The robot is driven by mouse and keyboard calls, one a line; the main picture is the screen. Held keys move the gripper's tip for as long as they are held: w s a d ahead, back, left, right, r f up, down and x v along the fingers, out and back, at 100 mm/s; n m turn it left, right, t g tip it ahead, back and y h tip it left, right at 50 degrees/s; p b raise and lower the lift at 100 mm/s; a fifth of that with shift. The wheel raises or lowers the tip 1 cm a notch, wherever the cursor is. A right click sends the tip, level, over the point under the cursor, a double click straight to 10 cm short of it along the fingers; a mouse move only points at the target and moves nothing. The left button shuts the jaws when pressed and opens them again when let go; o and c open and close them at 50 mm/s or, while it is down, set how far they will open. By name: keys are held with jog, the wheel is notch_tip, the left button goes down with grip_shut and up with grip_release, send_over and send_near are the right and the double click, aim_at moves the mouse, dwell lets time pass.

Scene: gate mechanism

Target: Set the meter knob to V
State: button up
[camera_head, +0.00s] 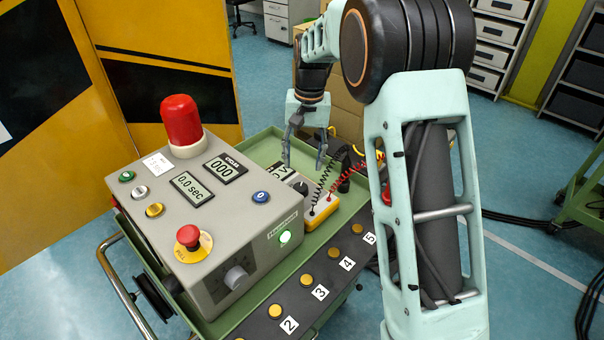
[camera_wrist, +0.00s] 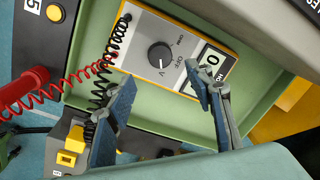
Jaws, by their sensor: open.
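The meter (camera_wrist: 207,38) is a yellow-edged grey box with a display and a round black knob (camera_wrist: 160,56). Markings, including a V and OFF, sit around the knob; I cannot clearly tell which one its pointer faces. In the head view the meter (camera_head: 322,214) lies in the green tray behind the grey control box, partly hidden by it. My gripper (camera_head: 304,160) is open and empty above the meter. In the wrist view my gripper's fingers (camera_wrist: 160,78) are spread, with the knob seen between and beyond their tips. They appear apart from the knob.
A black coiled lead (camera_wrist: 103,75) and a red coiled lead (camera_wrist: 60,85) run from the meter, the black one close to one finger. The grey control box (camera_head: 215,215) with a red lamp (camera_head: 181,120) stands beside it. A numbered button strip (camera_head: 325,264) runs along the front.

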jog(key=shift+d+r, duration=0.1)
jog(key=shift+r, duration=1.5)
